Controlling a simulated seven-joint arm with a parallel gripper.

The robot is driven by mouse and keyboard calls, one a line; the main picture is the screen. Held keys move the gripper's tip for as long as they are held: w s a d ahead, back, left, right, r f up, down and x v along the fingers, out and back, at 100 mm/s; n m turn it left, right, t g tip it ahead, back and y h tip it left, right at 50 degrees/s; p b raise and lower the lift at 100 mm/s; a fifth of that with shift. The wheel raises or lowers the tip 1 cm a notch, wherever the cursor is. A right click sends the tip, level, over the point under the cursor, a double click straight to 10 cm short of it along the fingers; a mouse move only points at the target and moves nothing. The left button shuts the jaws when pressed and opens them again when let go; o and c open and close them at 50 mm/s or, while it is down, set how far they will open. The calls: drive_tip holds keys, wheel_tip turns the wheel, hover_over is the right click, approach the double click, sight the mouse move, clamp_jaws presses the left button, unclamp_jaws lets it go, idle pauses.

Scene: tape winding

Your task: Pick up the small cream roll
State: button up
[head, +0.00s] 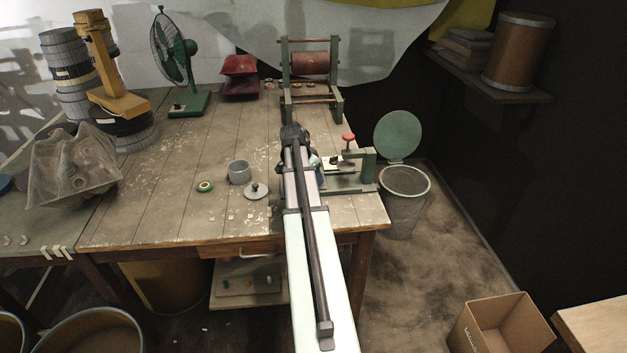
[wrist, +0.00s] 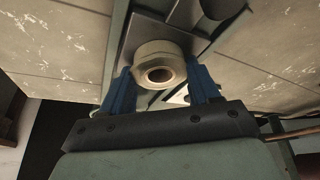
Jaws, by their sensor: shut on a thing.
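The small cream roll (wrist: 158,52) shows in the wrist view as a short ring with a dark hole, between the two blue fingers of my gripper (wrist: 161,78). My gripper is shut on it, one finger on each side. A grey-green metal part with a dark plate lies just beyond the roll; I cannot tell whether the roll touches it. In the head view my arm reaches over the table's right part and hides most of the gripper and the roll.
A green fixture with a red knob (head: 348,138) stands right of my arm. A grey cup (head: 239,172), its lid (head: 256,191) and a green-rimmed roll (head: 205,186) sit to the left. A winding frame (head: 311,63) stands behind. A bin (head: 404,183) is beyond the table's right edge.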

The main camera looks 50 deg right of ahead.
drive_tip(key=shift+c, duration=1.1)
drive_tip(key=shift+r, duration=0.1)
